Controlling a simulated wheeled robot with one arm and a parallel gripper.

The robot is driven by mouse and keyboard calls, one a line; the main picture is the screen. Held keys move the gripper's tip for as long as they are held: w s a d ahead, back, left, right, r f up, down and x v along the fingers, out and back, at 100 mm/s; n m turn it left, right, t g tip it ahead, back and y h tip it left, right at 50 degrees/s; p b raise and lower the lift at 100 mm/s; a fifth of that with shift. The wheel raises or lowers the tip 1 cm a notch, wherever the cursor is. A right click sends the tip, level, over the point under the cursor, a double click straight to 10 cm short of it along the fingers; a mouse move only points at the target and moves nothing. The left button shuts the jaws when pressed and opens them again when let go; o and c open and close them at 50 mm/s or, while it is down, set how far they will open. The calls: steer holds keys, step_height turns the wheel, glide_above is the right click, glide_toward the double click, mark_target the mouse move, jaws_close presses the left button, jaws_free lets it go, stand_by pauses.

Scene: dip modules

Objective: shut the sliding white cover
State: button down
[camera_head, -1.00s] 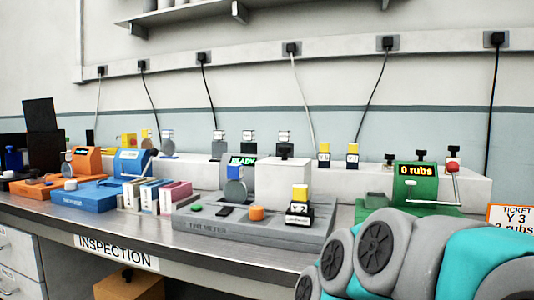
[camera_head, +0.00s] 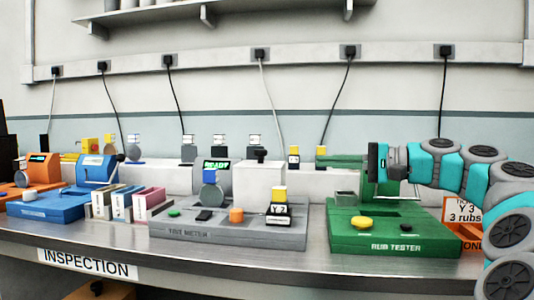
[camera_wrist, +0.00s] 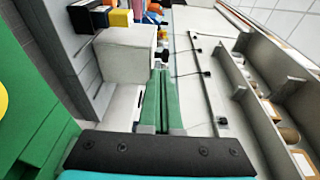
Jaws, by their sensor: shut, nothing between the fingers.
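The white cover (camera_head: 260,184) is a box with a black knob on top. It stands at the back right of the grey tint meter (camera_head: 190,236). It also shows in the wrist view as a pale block (camera_wrist: 125,52). My gripper (camera_head: 322,160) has long green fingers pointing left, level with the cover's upper part and to its right. In the wrist view the fingers (camera_wrist: 160,72) lie together, shut and empty, with their tips close beside the block. I cannot tell if they touch it.
The green rub tester (camera_head: 396,235) stands below my arm, which hides its display. A block marked Y 2 (camera_head: 279,209) and an orange knob (camera_head: 236,215) sit in front of the cover. Coloured trays (camera_head: 120,203) stand left of the meter. A wall with hanging cables is behind.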

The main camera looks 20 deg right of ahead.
mark_target(279, 165)
steer(key=shift+t, duration=0.4)
steer(key=x, duration=0.4)
steer(key=d+x, duration=0.1)
steer(key=x, duration=0.3)
steer(key=w+p+x, duration=0.1)
steer(key=x, duration=0.3)
steer(key=shift+w+a+r, duration=0.1)
steer(key=shift+w+r, duration=0.3)
